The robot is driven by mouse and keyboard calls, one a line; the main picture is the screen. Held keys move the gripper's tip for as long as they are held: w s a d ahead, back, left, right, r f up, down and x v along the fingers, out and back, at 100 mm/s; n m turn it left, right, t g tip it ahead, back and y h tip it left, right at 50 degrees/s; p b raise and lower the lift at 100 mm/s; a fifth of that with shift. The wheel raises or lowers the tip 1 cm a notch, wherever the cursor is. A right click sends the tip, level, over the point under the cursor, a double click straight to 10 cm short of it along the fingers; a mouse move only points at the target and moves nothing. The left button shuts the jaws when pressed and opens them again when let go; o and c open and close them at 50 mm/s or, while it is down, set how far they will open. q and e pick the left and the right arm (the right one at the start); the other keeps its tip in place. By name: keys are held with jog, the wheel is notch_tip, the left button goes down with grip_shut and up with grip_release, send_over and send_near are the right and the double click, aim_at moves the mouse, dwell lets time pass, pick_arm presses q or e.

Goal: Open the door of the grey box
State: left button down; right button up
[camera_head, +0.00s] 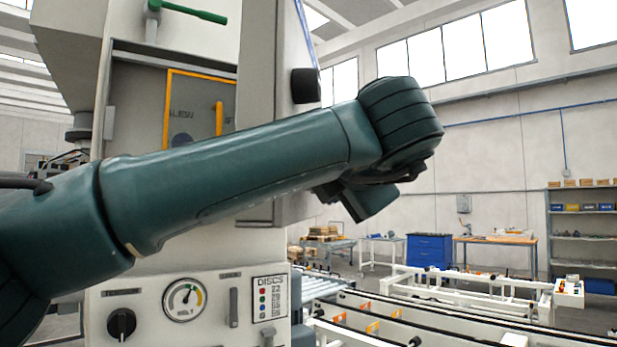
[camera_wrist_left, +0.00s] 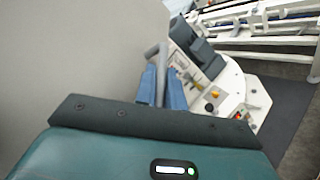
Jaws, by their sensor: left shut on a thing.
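The grey box (camera_head: 75,60) fills the upper left of the head view. Its door (camera_head: 262,60) stands swung out from the front, so the inside with a yellow-framed panel (camera_head: 200,73) shows. My left arm crosses in front of box and door, and hides part of both. In the left wrist view, my left gripper (camera_wrist_left: 162,82) has its blue fingers shut on a grey bar handle (camera_wrist_left: 159,53) beside a large plain grey panel (camera_wrist_left: 75,50), which looks like the door. The fingers are hidden in the head view. My right gripper is not in view.
Below the box is a control panel with a gauge (camera_head: 184,299) and a black knob (camera_head: 121,323). A green lever (camera_head: 190,12) is on top. Conveyor rails (camera_head: 440,315) run at the lower right. A blue cabinet (camera_head: 429,252) and shelves (camera_head: 582,235) stand far back.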

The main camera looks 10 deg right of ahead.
pick_arm(q)
jog(key=shift+d+n+y+p, duration=0.4)
jog(key=shift+d+y, duration=0.2)
jog(key=shift+d, duration=0.35)
jog(key=c, duration=1.5)
grip_release()
jog(key=shift+w, duration=0.1)
jog(key=b+v, duration=0.3)
jog(key=v, duration=1)
jog(key=shift+r, duration=0.15)
